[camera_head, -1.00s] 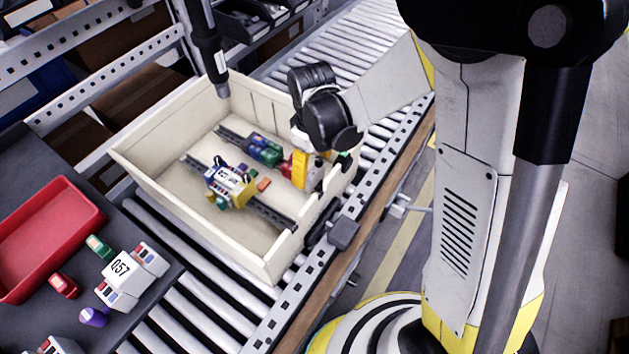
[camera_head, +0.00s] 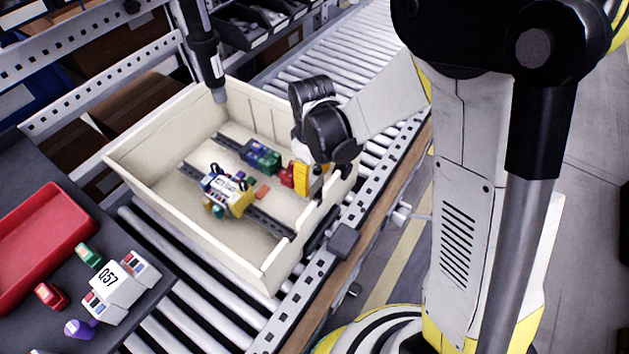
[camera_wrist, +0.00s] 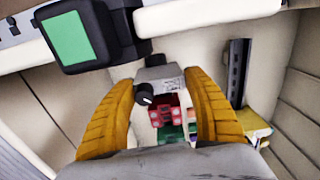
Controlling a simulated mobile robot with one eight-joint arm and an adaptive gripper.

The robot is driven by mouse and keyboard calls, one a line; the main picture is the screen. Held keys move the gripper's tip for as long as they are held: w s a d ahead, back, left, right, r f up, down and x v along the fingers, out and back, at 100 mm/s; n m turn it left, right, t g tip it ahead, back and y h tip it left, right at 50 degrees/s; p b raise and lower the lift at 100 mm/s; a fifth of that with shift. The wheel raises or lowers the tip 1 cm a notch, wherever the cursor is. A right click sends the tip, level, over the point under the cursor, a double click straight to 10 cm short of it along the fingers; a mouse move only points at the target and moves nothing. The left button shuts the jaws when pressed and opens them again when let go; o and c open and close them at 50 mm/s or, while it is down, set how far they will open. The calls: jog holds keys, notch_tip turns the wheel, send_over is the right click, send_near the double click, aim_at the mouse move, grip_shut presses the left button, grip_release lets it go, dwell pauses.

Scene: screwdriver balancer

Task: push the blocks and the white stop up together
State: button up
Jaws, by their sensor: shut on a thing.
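My gripper (camera_head: 309,181) is at the right side of the cream tote, its yellow fingers low by the far rail (camera_head: 232,143). In the wrist view, my gripper (camera_wrist: 162,105) is shut on the whitish-grey stop (camera_wrist: 158,76), which has a black knob. The stop is hidden by my fingers in the head view. A red block (camera_head: 287,175) sits just left of my fingers; it also shows beyond the stop in the wrist view (camera_wrist: 168,116). Blue and green blocks (camera_head: 262,157) stand farther left on the same rail. Whether the blocks touch each other is unclear.
The tote (camera_head: 150,185) has a second, nearer rail (camera_head: 272,222) carrying a white and yellow piece (camera_head: 229,194). A small orange block (camera_head: 261,192) lies between the rails. A black hanging tool (camera_head: 208,62) is above the tote's back corner. A red tray (camera_head: 40,235) is outside, left.

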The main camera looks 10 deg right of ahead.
aim_at(290, 173)
jog(key=shift+o, duration=0.2)
jog(key=shift+s+a, duration=0.2)
jog(key=shift+a, duration=0.1)
jog(key=shift+o, duration=0.3)
jog(key=shift+w+a, duration=0.7)
jog(key=shift+a, duration=0.1)
jog(key=shift+w+a, duration=1.1)
jog(key=shift+c, duration=0.5)
jog(key=shift+w+a+b, duration=0.3)
jog(key=shift+w+a, duration=0.1)
jog(key=shift+w, duration=0.05)
jog(key=shift+w+a, duration=0.7)
jog(key=shift+a, duration=0.1)
dwell(2.7)
jog(key=shift+o, duration=0.2)
